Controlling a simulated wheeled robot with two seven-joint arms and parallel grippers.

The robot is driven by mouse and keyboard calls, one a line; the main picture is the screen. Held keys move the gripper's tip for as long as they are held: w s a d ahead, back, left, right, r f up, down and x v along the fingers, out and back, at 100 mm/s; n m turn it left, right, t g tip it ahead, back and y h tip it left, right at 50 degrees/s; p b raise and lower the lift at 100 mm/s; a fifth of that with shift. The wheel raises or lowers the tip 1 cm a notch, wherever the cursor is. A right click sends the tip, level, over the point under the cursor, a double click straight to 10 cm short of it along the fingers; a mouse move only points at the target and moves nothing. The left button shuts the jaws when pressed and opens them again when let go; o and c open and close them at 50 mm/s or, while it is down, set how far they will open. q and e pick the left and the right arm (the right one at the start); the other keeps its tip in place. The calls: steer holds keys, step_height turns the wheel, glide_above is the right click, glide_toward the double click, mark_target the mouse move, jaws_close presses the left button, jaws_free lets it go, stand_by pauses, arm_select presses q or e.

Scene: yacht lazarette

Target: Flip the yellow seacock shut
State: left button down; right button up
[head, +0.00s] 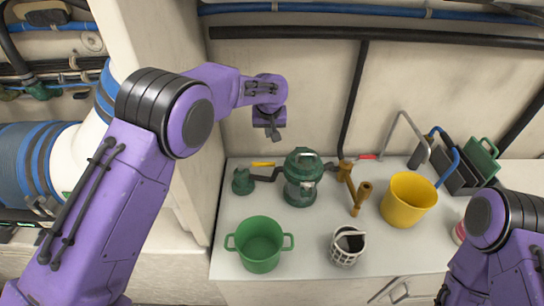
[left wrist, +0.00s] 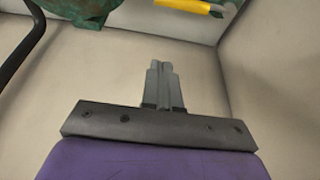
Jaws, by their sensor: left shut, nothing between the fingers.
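A yellow lever (head: 263,164) shows at the back left of the white counter, lying roughly level. It is next to a small green fitting (head: 243,181) with a dark pipe; I cannot tell for sure how they join. In the left wrist view the yellow lever (left wrist: 183,5) is cut off at the top edge, with a grey metal end at its right. My left gripper (head: 273,134) is shut and empty, in the air above the lever and apart from it. Its closed fingers (left wrist: 161,72) also show in the left wrist view. My right arm shows at lower right, its gripper out of view.
A green strainer (head: 302,178) stands right of the lever, then a brass fitting (head: 354,187) near a red handle (head: 366,156). A yellow bucket (head: 408,200), a green pot (head: 260,245) and a grey basket (head: 347,246) stand on the counter (head: 302,240).

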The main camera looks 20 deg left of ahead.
arm_select(q)
steer(key=shift+w+a+f, duration=0.1)
step_height(320, 180, down, 10)
steer(key=p, duration=0.5)
steer(key=shift+s, duration=0.3)
steer(key=shift+s, duration=0.1)
stand_by(0.4)
